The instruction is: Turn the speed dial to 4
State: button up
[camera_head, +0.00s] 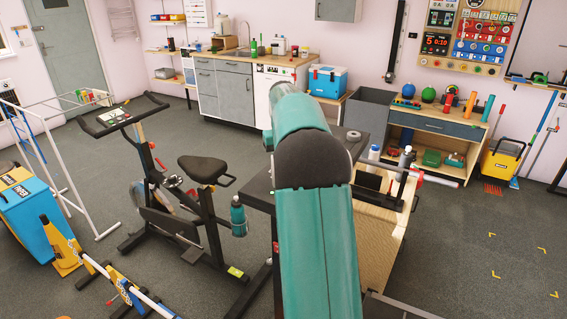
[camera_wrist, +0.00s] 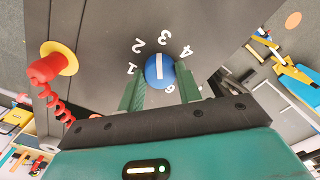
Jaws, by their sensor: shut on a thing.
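The speed dial (camera_wrist: 153,72) is a round blue knob with a white line, on a dark panel (camera_wrist: 100,40) in the wrist view. White numerals 1, 2, 3 and 4 curve around its upper side; another mark below is partly hidden. The white line stands nearly upright in the picture, its upper end toward the 3. My gripper (camera_wrist: 160,87) is shut on the dial, with one green finger on its left and one on its right. In the head view my own arm hides the dial and gripper.
A red plug on a yellow disc (camera_wrist: 68,57) with a coiled red cord sits left of the dial. In the head view an exercise bike (camera_head: 200,190) stands left of my arm, and a wooden-sided unit (camera_head: 385,235) stands right. Open floor lies at far right.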

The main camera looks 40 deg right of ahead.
jog(key=m, duration=0.6)
jog(key=shift+w, duration=0.1)
jog(key=m, duration=0.5)
jog(key=shift+m, duration=0.3)
dwell(0.3)
jog(key=o, duration=1)
